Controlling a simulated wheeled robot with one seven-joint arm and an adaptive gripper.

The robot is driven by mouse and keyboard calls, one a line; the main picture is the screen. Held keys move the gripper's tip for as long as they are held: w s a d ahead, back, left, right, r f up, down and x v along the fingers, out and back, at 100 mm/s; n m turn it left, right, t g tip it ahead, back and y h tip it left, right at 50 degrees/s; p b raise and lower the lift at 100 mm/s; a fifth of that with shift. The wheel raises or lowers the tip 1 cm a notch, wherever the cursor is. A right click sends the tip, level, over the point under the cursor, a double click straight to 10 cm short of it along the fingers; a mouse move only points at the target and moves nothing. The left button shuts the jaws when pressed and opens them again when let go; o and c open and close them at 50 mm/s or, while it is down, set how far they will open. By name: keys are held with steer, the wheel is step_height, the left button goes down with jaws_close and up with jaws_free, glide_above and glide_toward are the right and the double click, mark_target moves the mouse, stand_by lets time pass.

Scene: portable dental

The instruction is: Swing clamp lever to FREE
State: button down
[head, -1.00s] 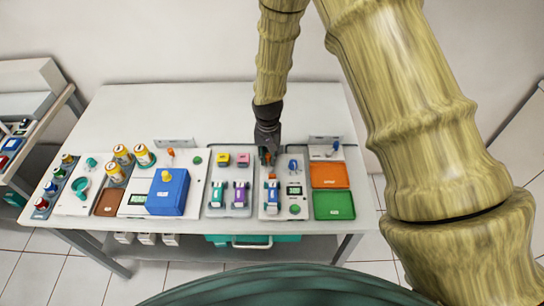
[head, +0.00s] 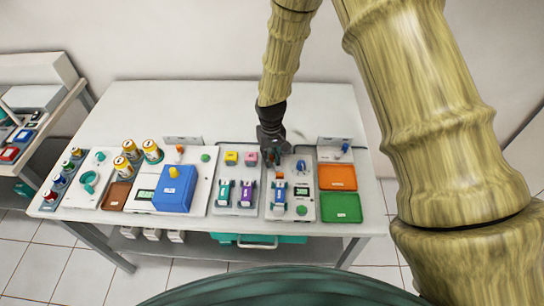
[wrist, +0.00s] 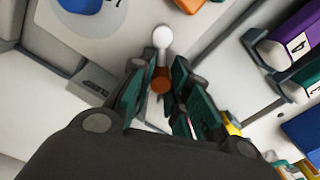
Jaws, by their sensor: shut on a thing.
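The clamp lever (wrist: 161,60), with a white ball end and an orange-brown part, stands between the fingers of my gripper (wrist: 155,92) in the wrist view. My gripper is shut on it. In the head view my gripper (head: 272,158) reaches down to the back left of a white station panel (head: 292,212), and its dark fingers hide most of the lever there. The panel also carries a blue knob (head: 301,166), a blue-and-white clamped piece (head: 279,195), a small display and a green button (head: 302,211). Any FREE marking is too small to read.
Left of the panel is a holder (head: 236,207) with teal and purple pieces. An orange tray (head: 336,184) and a green tray (head: 341,216) lie to the right. A blue box (head: 174,206) and yellow-topped jars stand further left. The table's back (head: 220,105) is clear.

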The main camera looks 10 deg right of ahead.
mark_target(271, 157)
steer(key=shift+s+a+f, duration=0.1)
steer(key=shift+s+a, duration=0.05)
steer(key=shift+a, duration=0.05)
steer(key=c, duration=1.3)
jaws_free()
steer(key=shift+c, duration=0.2)
steer(key=shift+d, duration=0.1)
step_height(271, 157, up, 12)
